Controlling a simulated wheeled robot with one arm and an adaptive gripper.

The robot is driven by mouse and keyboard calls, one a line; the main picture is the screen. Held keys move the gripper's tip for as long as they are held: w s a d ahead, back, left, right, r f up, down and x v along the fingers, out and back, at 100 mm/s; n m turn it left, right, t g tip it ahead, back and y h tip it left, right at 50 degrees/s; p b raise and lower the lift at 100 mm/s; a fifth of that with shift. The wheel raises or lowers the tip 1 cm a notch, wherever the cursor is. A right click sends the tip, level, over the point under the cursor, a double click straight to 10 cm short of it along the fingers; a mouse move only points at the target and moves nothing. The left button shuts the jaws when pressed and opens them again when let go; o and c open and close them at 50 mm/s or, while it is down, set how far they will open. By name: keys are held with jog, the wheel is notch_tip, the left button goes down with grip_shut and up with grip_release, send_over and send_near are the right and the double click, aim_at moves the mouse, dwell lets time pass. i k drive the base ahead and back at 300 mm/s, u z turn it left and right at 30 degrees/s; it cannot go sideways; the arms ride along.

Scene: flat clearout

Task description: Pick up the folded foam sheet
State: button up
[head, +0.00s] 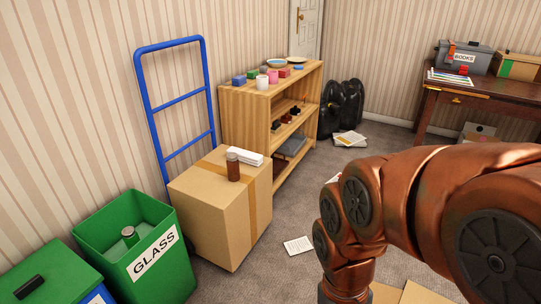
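A white, flat, oblong piece that looks like the folded foam sheet (238,156) lies on top of a closed cardboard box (212,218). A brown cylindrical jar (233,167) stands upright in front of it on the same box and hides a little of its left part. My copper-coloured arm fills the lower right of the head view and bends down past the bottom edge. My gripper is outside the picture, so its fingers cannot be seen. Nothing of mine touches the white piece in this view.
A blue hand truck (140,75) stands behind the box. A green GLASS bin (93,232) stands left of it, and a wooden shelf (246,115) behind it. Papers (299,245) lie on the carpet. Black bags (340,105) and a desk (500,98) stand farther back.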

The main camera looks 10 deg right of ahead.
aim_at(252, 159)
jog(key=z, duration=1.05)
jog(key=i, duration=1.6)
jog(key=u, duration=2.65)
